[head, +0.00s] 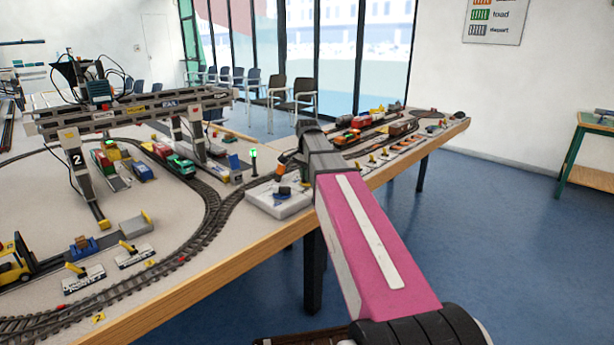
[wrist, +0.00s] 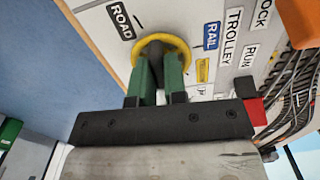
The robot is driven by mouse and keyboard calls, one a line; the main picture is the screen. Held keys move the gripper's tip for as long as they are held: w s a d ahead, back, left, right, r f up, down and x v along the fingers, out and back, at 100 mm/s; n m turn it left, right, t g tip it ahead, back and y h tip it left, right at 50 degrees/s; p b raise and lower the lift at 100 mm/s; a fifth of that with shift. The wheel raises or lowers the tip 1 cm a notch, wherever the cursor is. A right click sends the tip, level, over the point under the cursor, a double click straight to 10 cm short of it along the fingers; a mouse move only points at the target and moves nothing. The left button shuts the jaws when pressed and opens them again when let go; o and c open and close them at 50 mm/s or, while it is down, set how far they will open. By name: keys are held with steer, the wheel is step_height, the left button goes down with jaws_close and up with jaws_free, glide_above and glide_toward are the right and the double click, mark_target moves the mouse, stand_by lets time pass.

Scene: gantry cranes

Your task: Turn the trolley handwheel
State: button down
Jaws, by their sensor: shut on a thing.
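The trolley handwheel (wrist: 163,39), a yellow ring around a dark middle, is on a white control panel (wrist: 112,50) in the wrist view. Labels there read ROAD, RAIL, TROLLEY and RUN. My gripper (wrist: 159,62) has its green fingers inside the ring's outline, shut on the handwheel's dark middle; the fingers partly hide it. In the head view my arm reaches over the white control box (head: 279,208) at the table's front edge, and the fingertips are not clear. The gantry crane's beam (head: 135,117) stands at left with its dark trolley (head: 98,88) on top.
Beside the handwheel, the wrist view shows an orange part (wrist: 300,22) and a red block (wrist: 255,110). In the head view, curved track (head: 205,225) runs left of the box. A green signal light (head: 253,160) stands close behind it.

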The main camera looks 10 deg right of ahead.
steer(key=n, duration=0.5)
steer(key=shift+s+d, duration=0.1)
steer(key=n, duration=0.6)
steer(key=shift+d, duration=0.15)
steer(key=shift+n, duration=0.3)
steer(key=c, duration=1.2)
jaws_free()
steer(key=shift+o, duration=0.2)
steer(key=shift+r, duration=0.1)
step_height(320, 180, up, 11)
